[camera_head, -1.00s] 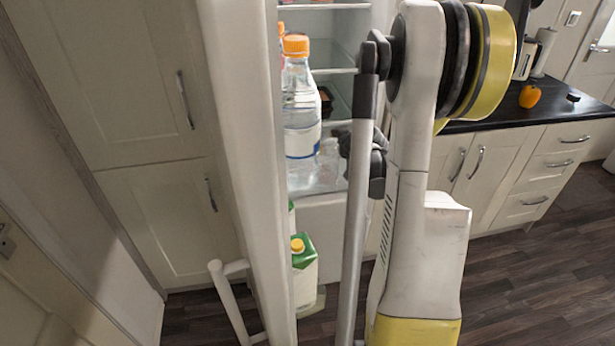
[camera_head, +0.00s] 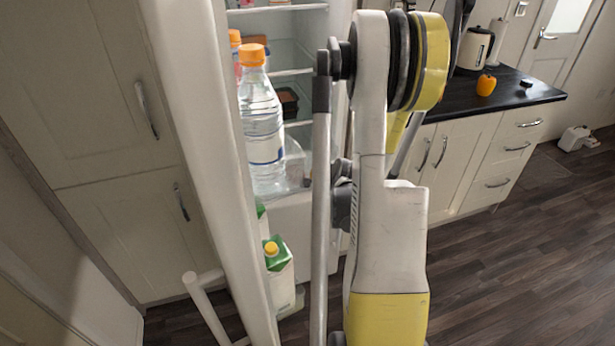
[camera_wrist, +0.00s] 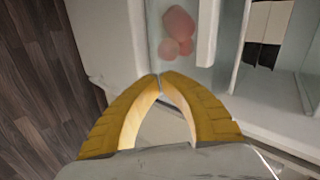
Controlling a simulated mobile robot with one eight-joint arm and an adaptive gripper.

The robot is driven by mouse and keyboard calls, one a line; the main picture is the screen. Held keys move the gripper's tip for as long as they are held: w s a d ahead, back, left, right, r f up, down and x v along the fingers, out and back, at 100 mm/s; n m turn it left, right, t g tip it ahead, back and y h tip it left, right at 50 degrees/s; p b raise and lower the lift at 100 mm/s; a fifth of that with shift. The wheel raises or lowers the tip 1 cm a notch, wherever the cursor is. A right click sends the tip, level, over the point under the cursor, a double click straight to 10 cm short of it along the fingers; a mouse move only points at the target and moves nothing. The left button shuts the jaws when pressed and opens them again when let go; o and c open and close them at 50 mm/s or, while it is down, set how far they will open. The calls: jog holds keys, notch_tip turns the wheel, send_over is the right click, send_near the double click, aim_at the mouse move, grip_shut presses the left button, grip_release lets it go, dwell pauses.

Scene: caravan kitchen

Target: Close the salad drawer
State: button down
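The clear salad drawer (camera_head: 294,168) is low in the open fridge in the head view, partly hidden behind a bottle and my arm. How far it stands out is hard to tell there. In the wrist view, round pinkish-red items (camera_wrist: 178,30) show beside a pale bar, apparently in the drawer. My gripper (camera_wrist: 160,76) has its yellow fingers curved together with the tips meeting and nothing visible between them. The tips are close to the drawer's near edge; I cannot tell whether they touch it. In the head view the gripper is hidden behind my arm.
The open fridge door (camera_head: 205,150) stands left of my arm, holding a large orange-capped bottle (camera_head: 262,130) and a green-and-white carton (camera_head: 279,275). Tall cupboards (camera_head: 95,100) are at left. A black counter (camera_head: 480,95) with an orange pepper (camera_head: 486,85) is at right. Floor at lower right is clear.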

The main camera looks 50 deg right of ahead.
jog(key=w+d+f+m+b, duration=0.1)
jog(key=w+d+f+b, duration=0.4)
jog(key=w+d+f, duration=0.1)
jog(key=shift+w+f+m, duration=0.4)
jog(key=shift+w+f, duration=0.25)
jog(key=shift+w, duration=0.75)
jog(key=shift+w, duration=0.1)
